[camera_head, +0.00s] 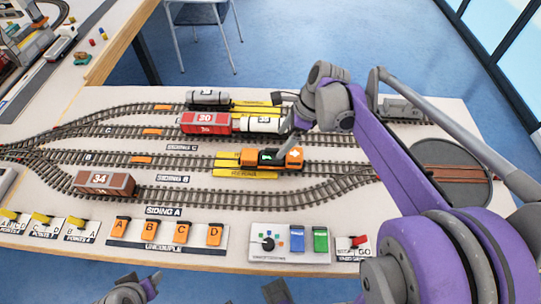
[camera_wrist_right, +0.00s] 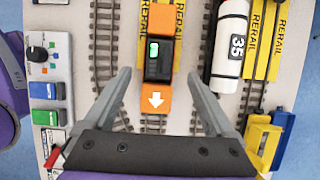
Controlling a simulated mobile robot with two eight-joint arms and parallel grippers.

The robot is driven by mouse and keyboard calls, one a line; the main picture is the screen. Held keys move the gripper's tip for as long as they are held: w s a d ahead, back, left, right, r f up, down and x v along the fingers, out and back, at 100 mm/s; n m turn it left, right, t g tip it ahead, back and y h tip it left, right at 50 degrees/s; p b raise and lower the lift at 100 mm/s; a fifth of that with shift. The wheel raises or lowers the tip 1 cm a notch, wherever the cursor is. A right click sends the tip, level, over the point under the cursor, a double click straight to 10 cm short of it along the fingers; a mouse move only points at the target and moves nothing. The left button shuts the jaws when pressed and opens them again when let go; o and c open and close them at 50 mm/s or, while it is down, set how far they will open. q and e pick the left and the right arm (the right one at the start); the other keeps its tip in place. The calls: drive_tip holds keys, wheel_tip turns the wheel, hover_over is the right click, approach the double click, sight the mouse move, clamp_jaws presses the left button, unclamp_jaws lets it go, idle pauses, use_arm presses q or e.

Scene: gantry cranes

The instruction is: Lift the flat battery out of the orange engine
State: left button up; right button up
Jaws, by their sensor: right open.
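The orange engine (camera_head: 292,157) stands on the middle track, between yellow rerail strips. It also shows in the right wrist view (camera_wrist_right: 159,21). The flat battery (camera_head: 266,157) is a dark block with a green light, seated in the engine's middle; it also shows in the right wrist view (camera_wrist_right: 159,69). My right gripper (camera_wrist_right: 157,75) is open and empty. Its fingers point towards the engine, one to each side in the right wrist view, apart from it. In the head view the right gripper (camera_head: 288,124) hangs above and behind the engine. Parts of mine show at the bottom edge; left fingers are unclear.
A white tank wagon (camera_wrist_right: 231,40) and a red wagon (camera_head: 205,123) stand on the track behind the engine. A brown wagon (camera_head: 104,184) stands front left. A control panel (camera_head: 289,243) and uncouple levers (camera_head: 170,246) line the front edge. A turntable (camera_head: 450,174) is at right.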

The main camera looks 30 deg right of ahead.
sight(271, 155)
drive_tip(key=b+x, duration=0.1)
drive_tip(key=x, duration=0.6)
drive_tip(key=shift+f, duration=0.1)
clamp_jaws()
idle(0.3)
